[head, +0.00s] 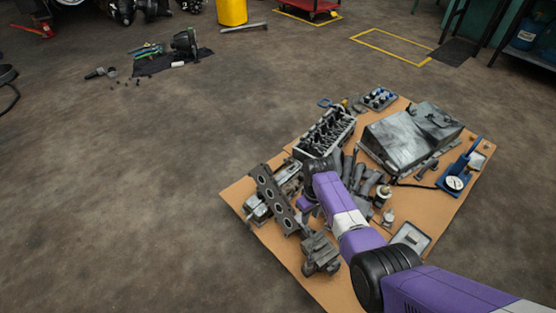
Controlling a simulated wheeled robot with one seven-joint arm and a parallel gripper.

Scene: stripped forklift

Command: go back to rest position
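My purple and white arm reaches in from the lower right over a sheet of brown cardboard (290,262) on the floor. Its dark end points down among engine parts near the middle of the sheet. My gripper's fingers are hidden behind the arm and the parts, so I cannot see whether they hold anything. A flat plate with round holes (274,198) stands just left of the arm's end. A cylinder head (325,132) lies just beyond it.
A large grey metal cover (412,135), a blue pump with a gauge (458,178), a small tray (411,237) and a dark cast part (320,252) crowd the cardboard. A black mat with tools (165,60) lies far left.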

